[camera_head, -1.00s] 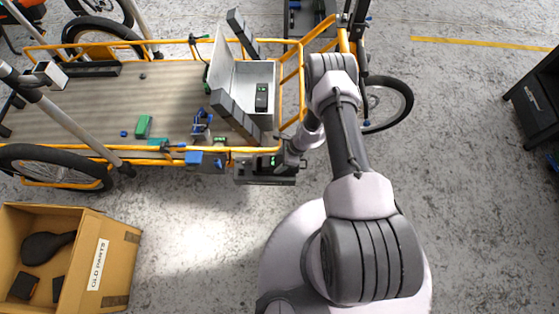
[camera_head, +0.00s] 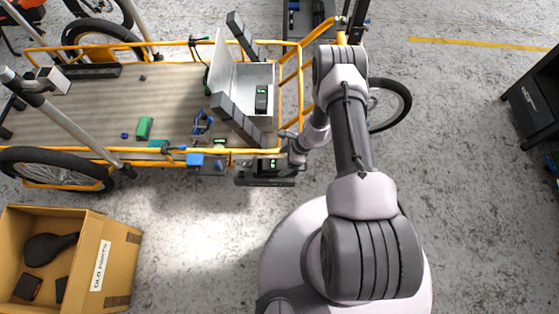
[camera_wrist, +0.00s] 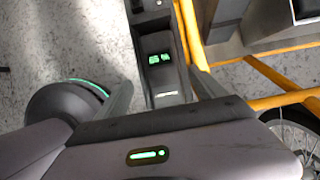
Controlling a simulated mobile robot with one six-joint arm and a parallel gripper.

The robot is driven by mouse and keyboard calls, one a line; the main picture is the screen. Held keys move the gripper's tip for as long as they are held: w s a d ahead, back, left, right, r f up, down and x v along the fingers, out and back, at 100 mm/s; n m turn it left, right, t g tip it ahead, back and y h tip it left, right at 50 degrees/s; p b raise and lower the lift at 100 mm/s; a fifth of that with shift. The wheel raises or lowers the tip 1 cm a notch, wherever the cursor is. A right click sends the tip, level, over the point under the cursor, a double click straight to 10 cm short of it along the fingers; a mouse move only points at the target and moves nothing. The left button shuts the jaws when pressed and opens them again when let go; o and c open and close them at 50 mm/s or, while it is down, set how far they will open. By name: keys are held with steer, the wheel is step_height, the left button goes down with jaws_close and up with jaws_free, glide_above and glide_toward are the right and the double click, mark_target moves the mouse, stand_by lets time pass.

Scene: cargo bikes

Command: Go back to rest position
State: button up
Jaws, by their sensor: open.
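My gripper (camera_head: 288,158) is at the end of the arm, beside the front lower side of the yellow cargo bike (camera_head: 300,70). In the wrist view my gripper (camera_wrist: 163,92) has its jaws apart, one on each side of a dark block with a green display (camera_wrist: 158,62). The block also shows in the head view (camera_head: 266,166), on a dark base (camera_head: 262,182) beside the bike's rail. I cannot tell whether the jaws touch it. My arm reaches up and then left to the gripper, and it hides part of the bike's right end.
A grey-white open box (camera_head: 256,75) on the bike bed holds a dark device with a green light (camera_head: 261,100). Small green and blue parts lie on the bed (camera_head: 90,100). A cardboard box (camera_head: 115,265) stands lower left, a black cabinet (camera_head: 530,105) right. Floor between is clear.

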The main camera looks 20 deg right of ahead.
steer(key=p+v, duration=0.4)
steer(key=v, duration=0.9)
steer(key=shift+w+r, duration=0.2)
steer(key=shift+r, duration=0.2)
